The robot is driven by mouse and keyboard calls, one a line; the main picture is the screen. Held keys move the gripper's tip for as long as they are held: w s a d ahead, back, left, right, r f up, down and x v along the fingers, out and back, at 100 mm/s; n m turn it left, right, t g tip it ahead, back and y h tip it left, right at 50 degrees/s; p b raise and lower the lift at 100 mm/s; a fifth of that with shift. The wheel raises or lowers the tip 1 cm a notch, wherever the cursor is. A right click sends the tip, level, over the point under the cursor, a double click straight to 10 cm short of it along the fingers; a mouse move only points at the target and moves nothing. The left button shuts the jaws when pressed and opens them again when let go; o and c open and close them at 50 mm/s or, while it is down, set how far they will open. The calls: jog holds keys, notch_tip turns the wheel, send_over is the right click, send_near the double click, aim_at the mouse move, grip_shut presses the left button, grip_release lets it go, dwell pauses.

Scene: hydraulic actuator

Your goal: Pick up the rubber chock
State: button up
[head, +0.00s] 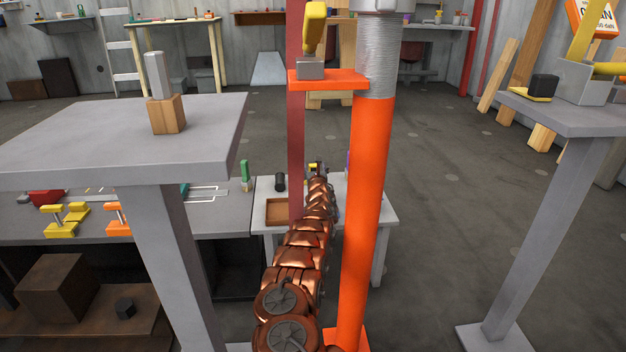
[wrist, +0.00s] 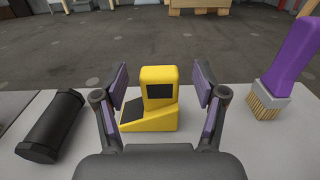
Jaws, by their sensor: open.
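The rubber chock appears to be the yellow wedge-shaped block with black pads (wrist: 158,118) in the wrist view. It stands upright on a light grey tabletop (wrist: 225,108). My gripper (wrist: 164,85) is open, with one purple-padded finger to the left of the block and one to its right. Gaps show between both fingers and the block, and nothing is held. In the head view, my copper-coloured arm reaches to the small white table (head: 385,212), and my gripper (head: 316,168) is small at its far end. The chock is hard to make out there.
A black cylinder (wrist: 52,125) lies left of the chock. A purple-handled brush (wrist: 288,60) stands to its right. In the head view, a brown tray (head: 278,212) sits on the same table, and an orange post (head: 366,200) rises close to the right of my arm.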

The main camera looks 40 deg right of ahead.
jog(key=shift+w+d+b, duration=0.3)
jog(key=shift+w+d, duration=0.15)
jog(key=shift+w, duration=0.1)
jog(key=shift+c, duration=0.4)
jog(key=c, duration=1.2)
jog(key=shift+c, duration=0.2)
